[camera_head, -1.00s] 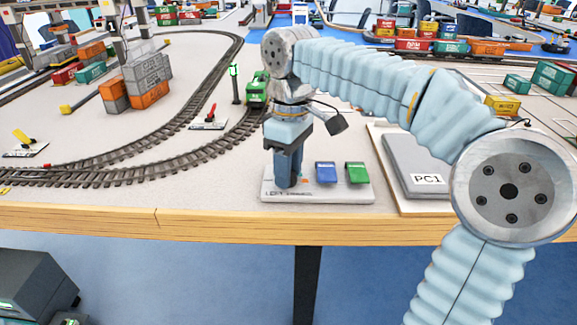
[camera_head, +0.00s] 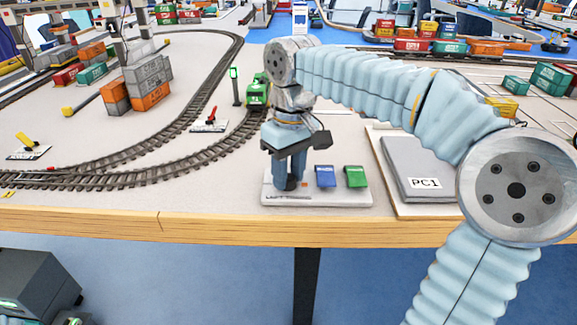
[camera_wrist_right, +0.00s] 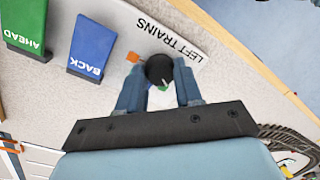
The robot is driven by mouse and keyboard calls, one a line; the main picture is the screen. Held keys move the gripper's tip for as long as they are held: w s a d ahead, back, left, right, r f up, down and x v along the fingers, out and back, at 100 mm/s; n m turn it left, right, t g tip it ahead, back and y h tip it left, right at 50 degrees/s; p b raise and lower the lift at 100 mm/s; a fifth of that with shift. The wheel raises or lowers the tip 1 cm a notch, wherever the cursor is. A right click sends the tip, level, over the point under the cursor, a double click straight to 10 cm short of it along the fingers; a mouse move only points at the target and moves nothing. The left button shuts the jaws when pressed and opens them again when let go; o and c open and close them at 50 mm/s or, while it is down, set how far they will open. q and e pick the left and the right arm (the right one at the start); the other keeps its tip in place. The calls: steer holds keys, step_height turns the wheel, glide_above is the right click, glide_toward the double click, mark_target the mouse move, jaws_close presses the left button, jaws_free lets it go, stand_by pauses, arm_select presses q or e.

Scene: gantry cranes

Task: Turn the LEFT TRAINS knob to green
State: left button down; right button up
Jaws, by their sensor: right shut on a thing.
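The LEFT TRAINS knob is a small round black knob (camera_wrist_right: 159,68) with a white pointer line, on a pale panel (camera_head: 335,199) at the table's front edge. In the right wrist view its pointer is toward the bottom of the picture, slightly right, and an orange mark (camera_wrist_right: 132,57) shows at its upper left. My right gripper (camera_head: 289,183) points down over the panel and is shut on the knob, one finger on each side; the fingers (camera_wrist_right: 160,75) show in the wrist view. My left gripper is not in view.
A grey PC1 box (camera_head: 415,166) lies to the right. Curved track (camera_head: 150,172) and a green locomotive (camera_head: 258,91) are behind and left.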

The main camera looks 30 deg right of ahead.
mark_target(292, 176)
steer(key=shift+m+p, duration=0.45)
steer(key=shift+m, duration=1.15)
steer(key=o, duration=1)
steer(key=shift+o, duration=0.2)
step_height(292, 176, up, 14)
steer(key=p, duration=0.1)
steer(key=shift+d+p, duration=0.4)
steer(key=shift+s+f, duration=0.1)
steer(key=shift+f, duration=0.05)
